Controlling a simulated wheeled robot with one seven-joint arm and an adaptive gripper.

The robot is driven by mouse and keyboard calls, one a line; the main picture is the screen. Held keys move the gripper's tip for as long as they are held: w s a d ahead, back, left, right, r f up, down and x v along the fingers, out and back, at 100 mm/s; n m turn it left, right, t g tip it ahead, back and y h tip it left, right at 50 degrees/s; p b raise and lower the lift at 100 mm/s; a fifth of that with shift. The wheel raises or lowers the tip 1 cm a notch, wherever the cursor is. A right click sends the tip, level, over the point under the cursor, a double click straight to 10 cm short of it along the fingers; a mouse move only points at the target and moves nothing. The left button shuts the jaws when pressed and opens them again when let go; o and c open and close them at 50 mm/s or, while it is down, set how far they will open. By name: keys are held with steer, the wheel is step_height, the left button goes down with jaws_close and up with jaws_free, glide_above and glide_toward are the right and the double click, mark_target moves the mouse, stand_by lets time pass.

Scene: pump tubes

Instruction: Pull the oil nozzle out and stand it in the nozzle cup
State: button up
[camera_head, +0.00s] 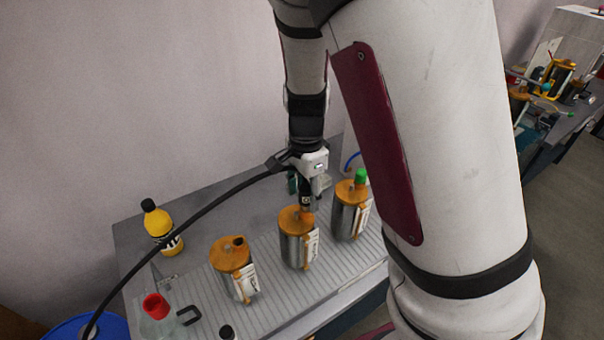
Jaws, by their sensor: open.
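The oil nozzle (306,199) is dark and points down at the orange top of the middle metal canister (297,250); its tip seems to be in the opening there. A thick black hose (190,213) runs from the nozzle area down to the lower left. My gripper (312,172) is right at the nozzle's upper part, above the middle canister. It is open, and its fingers are small and partly hidden. A red-topped, pale cup-like container (156,306) stands at the table's front left; I cannot tell for sure that it is the nozzle cup.
The grey ribbed table (272,296) also bears a left canister (234,268), a right canister with a green cap (350,215) and a yellow bottle (163,228). A black handle-like piece (188,316) lies by the red-topped container. A blue drum (68,330) is at lower left.

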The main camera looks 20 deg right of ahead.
steer(key=shift+f, duration=1.2)
steer(key=shift+c, duration=0.5)
jaws_close()
steer(key=c, duration=0.8)
jaws_free()
jaws_close()
steer(key=shift+r+p, duration=0.5)
steer(key=shift+r, duration=0.2)
steer(key=shift+r+p, duration=1.35)
steer(key=shift+r, duration=0.6)
